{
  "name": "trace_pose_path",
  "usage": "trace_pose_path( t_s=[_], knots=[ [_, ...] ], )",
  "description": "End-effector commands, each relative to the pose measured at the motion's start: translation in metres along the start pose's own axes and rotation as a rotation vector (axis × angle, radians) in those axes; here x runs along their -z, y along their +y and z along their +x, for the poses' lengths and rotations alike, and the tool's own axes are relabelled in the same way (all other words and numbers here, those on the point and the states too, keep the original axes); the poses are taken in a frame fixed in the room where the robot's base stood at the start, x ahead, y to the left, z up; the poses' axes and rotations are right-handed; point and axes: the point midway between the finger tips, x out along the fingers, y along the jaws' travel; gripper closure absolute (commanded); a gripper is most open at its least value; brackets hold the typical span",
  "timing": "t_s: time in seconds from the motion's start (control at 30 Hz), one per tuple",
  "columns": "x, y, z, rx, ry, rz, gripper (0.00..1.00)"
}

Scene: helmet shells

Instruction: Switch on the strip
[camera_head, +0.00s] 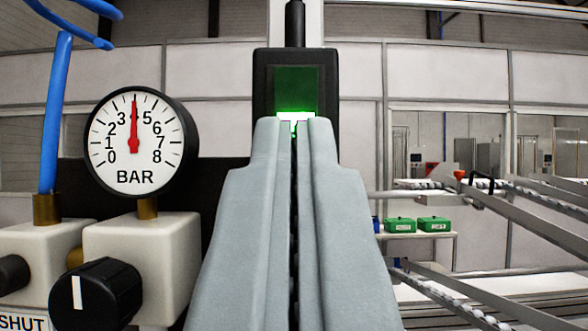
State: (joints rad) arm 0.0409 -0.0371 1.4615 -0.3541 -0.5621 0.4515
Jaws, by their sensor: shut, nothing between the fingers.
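The strip (265,105) is a black upright housing straight ahead, with a black cable leaving its top. Its green rocker switch (296,88) is dark green above and glows bright green along a lower band. My gripper (294,124) points at it with both grey fingers shut and nothing between them. The fingertips overlap the bright lower band in the picture. I cannot tell whether they touch it. The fingers hide the lower part of the switch and most of the strip below it.
At left stand a pressure gauge (134,142) with its red needle near 4, a black knob (97,294) and a blue hose (57,115). At right, green boxes (434,224) and metal conveyor rails (530,215) lie farther back.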

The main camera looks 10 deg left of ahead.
Motion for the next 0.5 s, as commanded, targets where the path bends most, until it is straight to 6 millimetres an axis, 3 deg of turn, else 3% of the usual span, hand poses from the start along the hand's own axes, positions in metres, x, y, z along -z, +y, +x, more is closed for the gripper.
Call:
trace_pose_path(
  t_s=[0.5],
  knots=[
    [-0.018, 0.001, -0.076, -0.001, 0.0, 0.0, 1.0]
  ],
)
